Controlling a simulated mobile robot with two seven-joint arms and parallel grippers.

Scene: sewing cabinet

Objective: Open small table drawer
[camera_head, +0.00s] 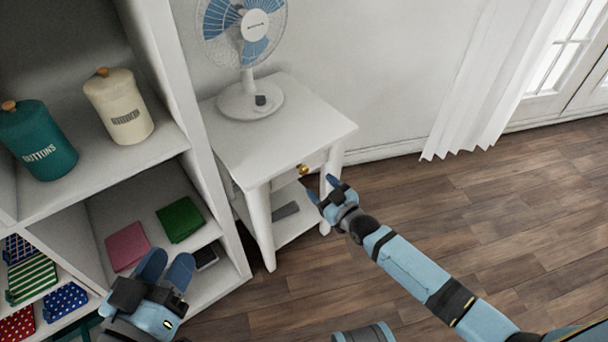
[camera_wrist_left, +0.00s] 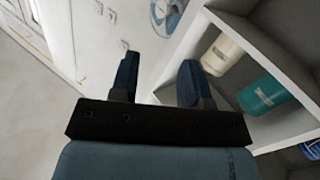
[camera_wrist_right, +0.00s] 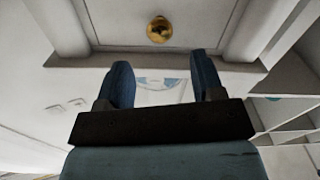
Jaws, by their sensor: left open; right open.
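The small white table (camera_head: 285,128) stands against the wall beside the shelf unit. Its drawer has a round brass knob (camera_head: 303,169) on the front, below the table top. The knob also shows at the top middle of the right wrist view (camera_wrist_right: 159,30). My right gripper (camera_head: 322,190) is open and empty, just in front of the knob and slightly below it, apart from it. In the right wrist view its fingers (camera_wrist_right: 163,82) stand apart with the knob beyond them. My left gripper (camera_head: 166,268) is open and empty in front of the lower shelves.
A white shelf unit (camera_head: 215,165) stands left of the table, holding a cream canister (camera_head: 120,112), a teal canister (camera_head: 38,143) and folded fabrics. A blue-bladed fan (camera_head: 250,100) stands on the table. Wooden floor (camera_head: 500,200) to the right is clear.

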